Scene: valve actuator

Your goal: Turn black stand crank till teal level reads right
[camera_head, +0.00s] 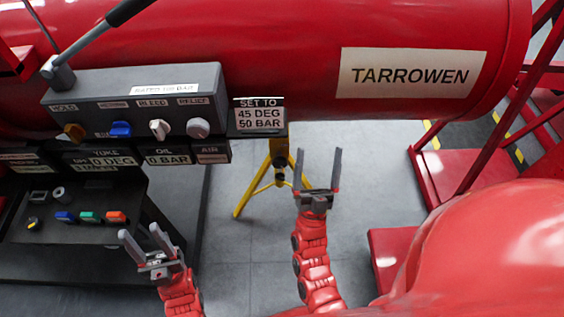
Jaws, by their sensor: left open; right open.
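A yellow tripod stand (250,194) stands on the floor under the big red cylinder, with a dark part (279,163) at its head. I cannot tell whether that part is the black crank. No teal level can be made out; a small item with a teal or green top (88,216) lies on the black cart. My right gripper (318,156) is open and empty, its fingers pointing up the picture, just right of the stand. My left gripper (139,234) is open and empty beside the cart's right edge.
A grey control box (135,98) with several knobs and a lever sits against the red cylinder (270,50). A sign (260,114) reads SET TO 45 DEG 50 BAR; labels below read 0 DEG and 0 BAR. The black cart (60,255) stands left. Grey floor between is clear.

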